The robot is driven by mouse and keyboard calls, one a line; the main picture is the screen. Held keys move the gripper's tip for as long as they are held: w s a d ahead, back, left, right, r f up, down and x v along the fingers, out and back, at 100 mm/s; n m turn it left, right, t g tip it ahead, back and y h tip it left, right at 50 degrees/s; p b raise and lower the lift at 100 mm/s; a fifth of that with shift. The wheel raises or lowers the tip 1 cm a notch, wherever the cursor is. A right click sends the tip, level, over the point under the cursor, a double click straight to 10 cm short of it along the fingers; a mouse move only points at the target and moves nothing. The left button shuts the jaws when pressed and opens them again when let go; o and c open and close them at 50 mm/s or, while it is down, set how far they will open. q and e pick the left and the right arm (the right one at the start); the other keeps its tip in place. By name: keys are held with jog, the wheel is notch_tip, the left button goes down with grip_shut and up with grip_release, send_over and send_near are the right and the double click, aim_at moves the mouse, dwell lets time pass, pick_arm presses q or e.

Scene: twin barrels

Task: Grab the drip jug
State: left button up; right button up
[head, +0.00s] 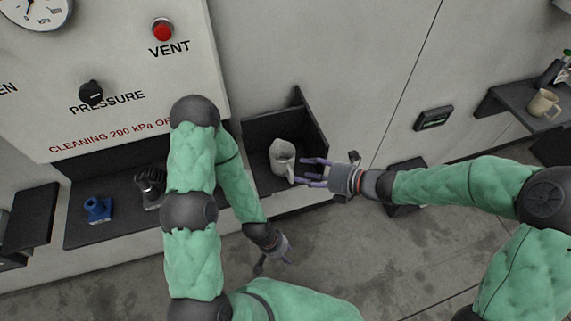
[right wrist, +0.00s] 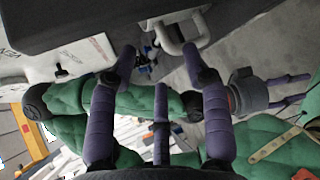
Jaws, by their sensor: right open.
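A pale grey jug (head: 282,155) with a handle on its right stands upright in a dark open-topped bay (head: 262,130). My right gripper (head: 314,172) is open, just right of the jug, with its fingers around or beside the handle; I cannot tell whether they touch. In the right wrist view, the jug's handle (right wrist: 182,46) shows between the open fingertips (right wrist: 160,58). My left gripper (head: 285,248) hangs lower, below the bay's front edge, with nothing seen in it. It also shows in the right wrist view (right wrist: 290,90), its fingers apart.
A panel (head: 120,60) with a red VENT button (head: 162,30) and a black PRESSURE knob (head: 91,92) rises at upper left. A blue fitting (head: 97,208) and a dark fitting (head: 150,187) sit on the left shelf. A cream mug (head: 544,103) stands on the right shelf.

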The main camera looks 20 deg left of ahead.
aim_at(291, 170)
jog(key=x, duration=0.2)
jog(key=b+x, duration=0.1)
jog(key=x, duration=0.1)
jog(key=shift+w+a+f+b, duration=0.15)
jog(key=shift+a+f+b, duration=0.15)
jog(key=shift+f, duration=0.1)
jog(key=shift+a, duration=0.25)
jog(key=c, duration=0.9)
jog(key=shift+f, duration=0.15)
grip_shut()
